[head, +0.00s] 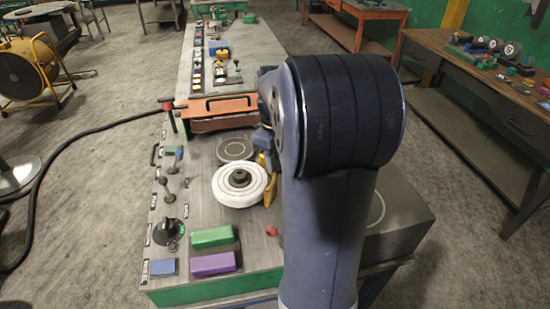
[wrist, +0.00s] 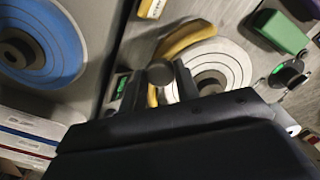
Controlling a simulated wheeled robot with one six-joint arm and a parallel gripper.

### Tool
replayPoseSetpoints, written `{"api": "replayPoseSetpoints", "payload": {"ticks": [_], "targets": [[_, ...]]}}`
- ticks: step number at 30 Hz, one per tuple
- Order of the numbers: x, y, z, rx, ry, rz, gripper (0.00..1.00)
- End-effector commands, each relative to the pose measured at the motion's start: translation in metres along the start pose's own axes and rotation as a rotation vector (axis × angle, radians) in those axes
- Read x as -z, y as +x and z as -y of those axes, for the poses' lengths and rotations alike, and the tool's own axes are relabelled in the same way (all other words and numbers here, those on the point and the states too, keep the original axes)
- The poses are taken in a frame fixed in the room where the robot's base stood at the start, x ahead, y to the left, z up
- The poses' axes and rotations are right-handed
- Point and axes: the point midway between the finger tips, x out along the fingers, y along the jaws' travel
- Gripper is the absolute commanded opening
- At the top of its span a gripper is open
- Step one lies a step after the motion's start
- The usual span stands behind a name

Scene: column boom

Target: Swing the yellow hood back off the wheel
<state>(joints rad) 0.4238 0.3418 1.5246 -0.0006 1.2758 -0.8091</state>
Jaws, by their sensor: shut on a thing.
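The white wheel (head: 230,192) with a dark hub lies on the bench top, its face mostly open to view; it also shows in the wrist view (wrist: 234,62). The yellow hood (head: 269,189) shows as a curved strip along the wheel's right edge in the head view, partly hidden by my arm. In the wrist view the hood (wrist: 184,38) curves along the wheel's upper left edge. My gripper (wrist: 158,84) is shut on a dark round knob (wrist: 161,72) in front of the hood. The knob's join to the hood is hidden. The fingers are hidden in the head view.
An orange clamp-like fixture (head: 220,106) stands behind the wheel. Green (head: 212,237) and purple (head: 212,264) blocks and a dial (head: 168,232) lie in front. A blue wheel (wrist: 62,48) shows at left in the wrist view. A black cable runs left.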

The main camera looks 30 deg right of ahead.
Motion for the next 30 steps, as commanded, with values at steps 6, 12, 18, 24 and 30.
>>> {"api": "replayPoseSetpoints", "payload": {"ticks": [6, 12, 18, 24, 30], "targets": [[0.001, -0.001, -0.001, -0.002, 0.001, -0.003, 0.36], [0.000, 0.000, 0.000, -0.001, 0.001, -0.002, 0.52], [0.000, 0.000, 0.000, -0.001, 0.001, -0.001, 0.52], [0.001, -0.015, -0.001, -0.004, 0.001, -0.004, 0.52], [0.001, -0.055, -0.001, -0.005, 0.001, -0.006, 0.52]]}}
